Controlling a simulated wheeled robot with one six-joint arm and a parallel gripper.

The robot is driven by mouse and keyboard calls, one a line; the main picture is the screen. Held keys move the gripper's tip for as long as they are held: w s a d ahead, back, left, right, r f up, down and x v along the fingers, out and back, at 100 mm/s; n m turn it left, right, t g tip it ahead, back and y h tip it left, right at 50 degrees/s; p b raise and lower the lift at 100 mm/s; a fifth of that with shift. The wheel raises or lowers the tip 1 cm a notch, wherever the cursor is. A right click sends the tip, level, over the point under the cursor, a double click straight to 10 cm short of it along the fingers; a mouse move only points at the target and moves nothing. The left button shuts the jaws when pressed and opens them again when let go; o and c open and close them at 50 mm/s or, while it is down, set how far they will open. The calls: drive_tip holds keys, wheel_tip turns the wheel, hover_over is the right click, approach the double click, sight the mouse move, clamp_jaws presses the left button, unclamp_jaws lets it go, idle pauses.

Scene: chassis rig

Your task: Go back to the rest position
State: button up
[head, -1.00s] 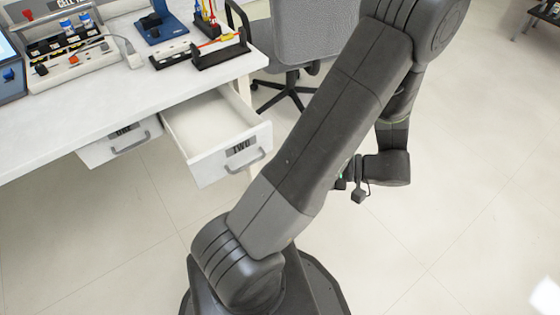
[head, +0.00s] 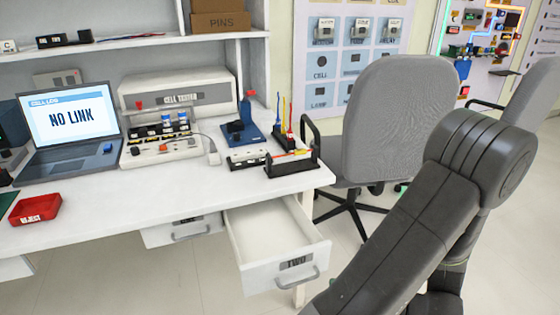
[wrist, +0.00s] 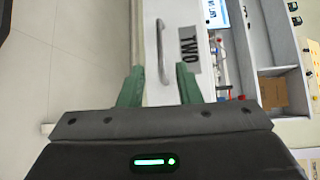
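My gripper (wrist: 159,72) shows in the wrist view with its two green fingers apart and nothing between them. It is hidden in the head view, where my dark arm fills the lower right. Beyond the fingers in the wrist view is the front of drawer TWO (wrist: 178,28), with its handle and label turned sideways. In the head view drawer TWO (head: 283,272) stands pulled out and its visible inside looks empty. Drawer ONE (head: 183,232) to its left looks shut.
The white desk (head: 120,205) carries a laptop (head: 70,125), a red REJECT tray (head: 36,210), a cell tester (head: 175,95) and a blue fixture (head: 245,128). A grey chair (head: 395,115) stands behind my arm. Open floor shows in the wrist view's left.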

sight(304, 282)
drive_tip(key=b+x, duration=0.1)
drive_tip(key=x, duration=0.7)
drive_tip(key=shift+w+a, duration=0.15)
drive_tip(key=shift+w, duration=0.05)
drive_tip(key=shift+s+a, duration=0.1)
